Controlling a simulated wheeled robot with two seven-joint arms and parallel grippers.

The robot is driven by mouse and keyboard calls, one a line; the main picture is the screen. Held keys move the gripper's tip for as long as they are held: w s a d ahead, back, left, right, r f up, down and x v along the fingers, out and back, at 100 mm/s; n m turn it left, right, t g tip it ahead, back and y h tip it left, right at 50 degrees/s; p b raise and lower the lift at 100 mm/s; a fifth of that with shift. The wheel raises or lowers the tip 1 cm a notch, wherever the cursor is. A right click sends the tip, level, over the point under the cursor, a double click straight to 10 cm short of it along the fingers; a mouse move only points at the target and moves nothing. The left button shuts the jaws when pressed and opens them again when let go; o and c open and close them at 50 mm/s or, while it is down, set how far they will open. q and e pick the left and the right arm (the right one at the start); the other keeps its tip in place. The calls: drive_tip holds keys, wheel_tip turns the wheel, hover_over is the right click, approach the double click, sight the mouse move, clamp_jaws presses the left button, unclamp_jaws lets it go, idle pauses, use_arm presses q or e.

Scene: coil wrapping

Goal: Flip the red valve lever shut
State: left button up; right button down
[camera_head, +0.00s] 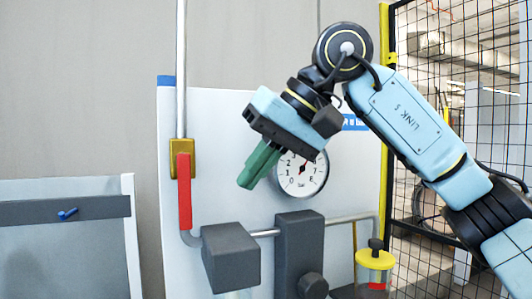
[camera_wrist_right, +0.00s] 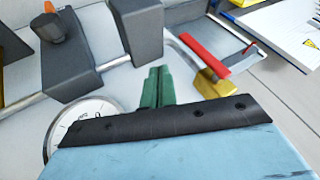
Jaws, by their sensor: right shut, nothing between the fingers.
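The red valve lever (camera_head: 184,192) hangs straight down in front of the vertical pipe, below the brass valve body (camera_head: 183,158). In the right wrist view the red lever (camera_wrist_right: 203,53) lies roughly along the pipe, and the brass valve body (camera_wrist_right: 212,84) is at its near end. My right gripper (camera_head: 247,182) has green fingers pressed together, empty, pointing down and left. It is right of the lever and apart from it, in front of the gauge. Its fingers also show in the right wrist view (camera_wrist_right: 159,73). My left gripper is not in view.
A round pressure gauge (camera_head: 302,174) is partly hidden behind my right gripper. Grey boxes (camera_head: 231,255) and a grey block (camera_head: 299,250) stand along the lower pipe. A yellow-capped jar (camera_head: 374,260) is at lower right. A wire mesh fence (camera_head: 470,60) is on the right.

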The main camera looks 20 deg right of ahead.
sight(184, 191)
drive_tip(key=x, duration=0.4)
drive_tip(key=a, duration=0.4)
drive_tip(key=shift+p, duration=0.35)
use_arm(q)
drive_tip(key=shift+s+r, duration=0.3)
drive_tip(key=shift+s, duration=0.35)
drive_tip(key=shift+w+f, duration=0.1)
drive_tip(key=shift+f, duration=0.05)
use_arm(e)
drive_tip(key=shift+a+f, duration=0.1)
drive_tip(key=shift+a, duration=0.05)
